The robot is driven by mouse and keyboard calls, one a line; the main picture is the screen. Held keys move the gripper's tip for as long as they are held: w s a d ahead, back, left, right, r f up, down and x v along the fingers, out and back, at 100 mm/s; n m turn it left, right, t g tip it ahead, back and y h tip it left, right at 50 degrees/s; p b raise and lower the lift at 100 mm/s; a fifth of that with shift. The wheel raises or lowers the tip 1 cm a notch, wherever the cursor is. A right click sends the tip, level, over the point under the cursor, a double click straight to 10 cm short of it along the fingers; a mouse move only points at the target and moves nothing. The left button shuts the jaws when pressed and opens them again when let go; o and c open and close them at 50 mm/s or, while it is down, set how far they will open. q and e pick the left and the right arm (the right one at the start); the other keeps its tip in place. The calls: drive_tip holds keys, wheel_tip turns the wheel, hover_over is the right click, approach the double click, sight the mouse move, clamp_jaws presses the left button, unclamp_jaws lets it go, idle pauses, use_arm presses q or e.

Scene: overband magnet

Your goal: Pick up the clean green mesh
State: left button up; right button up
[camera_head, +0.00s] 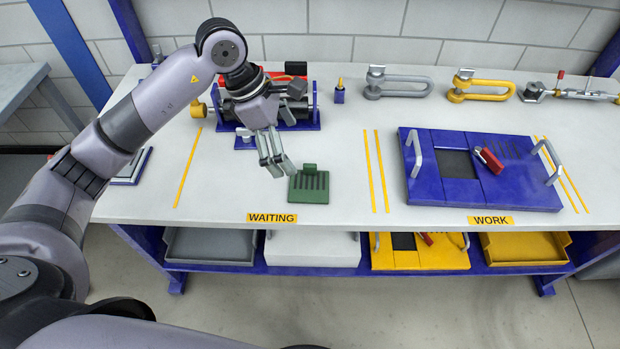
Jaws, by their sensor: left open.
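The green mesh (309,188) is a small slotted green plate with a raised tab at its back edge. It lies on the white table in the WAITING area, just behind the yellow WAITING label (272,218). My left gripper (277,170) points down just left of the mesh, close to its upper left corner. Its fingers are open with nothing between them. I cannot tell whether a finger touches the mesh. My right gripper is not in view.
A blue fixture (481,188) with grey handles and a red lever stands in the WORK area. A red and blue device (303,98) stands behind my left gripper. Grey and yellow shackles (481,88) lie at the back. Bare table (340,150) surrounds the mesh's right side.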

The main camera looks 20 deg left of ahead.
sight(314, 185)
use_arm(q)
drive_tip(key=x, duration=0.7)
drive_tip(key=shift+w+p, duration=0.1)
drive_tip(key=shift+p, duration=0.25)
drive_tip(key=shift+d+f, duration=0.1)
drive_tip(key=shift+f, duration=0.1)
drive_tip(key=x, duration=0.3)
drive_tip(key=p+x, duration=0.1)
drive_tip(key=shift+w+a+f, duration=0.2)
drive_tip(key=shift+w+f, duration=0.05)
drive_tip(key=shift+d+f, duration=0.1)
drive_tip(key=shift+f, duration=0.25)
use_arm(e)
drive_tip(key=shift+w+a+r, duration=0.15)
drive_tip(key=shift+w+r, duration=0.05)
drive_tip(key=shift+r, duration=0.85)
use_arm(q)
drive_tip(key=c, duration=1.4)
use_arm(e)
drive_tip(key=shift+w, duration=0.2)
